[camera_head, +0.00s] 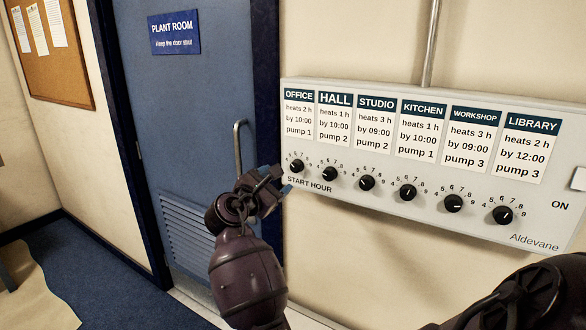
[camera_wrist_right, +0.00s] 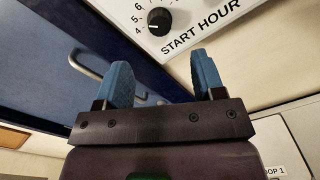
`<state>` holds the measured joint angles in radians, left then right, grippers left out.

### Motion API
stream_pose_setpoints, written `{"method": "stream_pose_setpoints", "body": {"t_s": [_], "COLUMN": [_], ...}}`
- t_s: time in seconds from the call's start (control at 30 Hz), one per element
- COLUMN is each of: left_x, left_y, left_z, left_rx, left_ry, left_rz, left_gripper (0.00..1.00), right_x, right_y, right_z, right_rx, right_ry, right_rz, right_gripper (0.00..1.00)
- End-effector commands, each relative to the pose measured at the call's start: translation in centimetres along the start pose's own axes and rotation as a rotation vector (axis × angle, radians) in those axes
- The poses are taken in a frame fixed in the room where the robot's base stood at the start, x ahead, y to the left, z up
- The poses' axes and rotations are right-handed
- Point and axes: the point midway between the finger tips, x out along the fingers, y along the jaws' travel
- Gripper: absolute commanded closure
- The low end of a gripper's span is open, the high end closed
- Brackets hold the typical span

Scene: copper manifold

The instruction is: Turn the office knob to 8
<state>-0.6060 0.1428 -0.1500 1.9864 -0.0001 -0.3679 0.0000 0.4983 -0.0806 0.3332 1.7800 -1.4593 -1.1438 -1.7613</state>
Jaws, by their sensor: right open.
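The office knob (camera_head: 296,166) is a round black knob under the OFFICE card at the left end of the panel. It also shows in the right wrist view (camera_wrist_right: 160,20), where its white mark points left, toward the 4 and 5 of its scale. My right gripper (camera_head: 279,179) is just below and left of the knob. In the right wrist view its blue fingers (camera_wrist_right: 165,75) are apart with nothing between them, and the knob is beyond the fingertips, not touched. My left gripper is not in view.
The white panel (camera_head: 400,223) carries several more knobs in a row to the right, such as the hall knob (camera_head: 330,174). A blue door (camera_head: 190,120) with a metal handle (camera_head: 237,148) stands left of the panel. A conduit (camera_head: 430,45) rises above.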

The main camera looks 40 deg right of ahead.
Motion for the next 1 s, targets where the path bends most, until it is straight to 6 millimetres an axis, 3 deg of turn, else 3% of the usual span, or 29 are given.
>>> {"method": "stream_pose_setpoints", "body": {"t_s": [0.3, 0.5, 0.97, 1.0], "left_x": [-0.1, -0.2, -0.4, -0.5], "left_y": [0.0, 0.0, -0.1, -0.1], "left_z": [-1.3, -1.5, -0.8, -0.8], "left_rx": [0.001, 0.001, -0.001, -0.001], "left_ry": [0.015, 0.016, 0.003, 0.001], "left_rz": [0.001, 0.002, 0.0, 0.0], "left_gripper": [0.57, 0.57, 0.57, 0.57], "right_x": [5.6, 7.9, 8.8, 8.8], "right_y": [0.0, 0.1, 0.0, 0.0], "right_z": [0.1, 0.1, 0.0, 0.0], "right_rx": [0.0, 0.003, 0.003, 0.002], "right_ry": [-0.002, 0.0, 0.001, 0.001], "right_rz": [0.001, 0.002, 0.001, 0.002], "right_gripper": [0.38, 0.38, 0.38, 0.44]}}
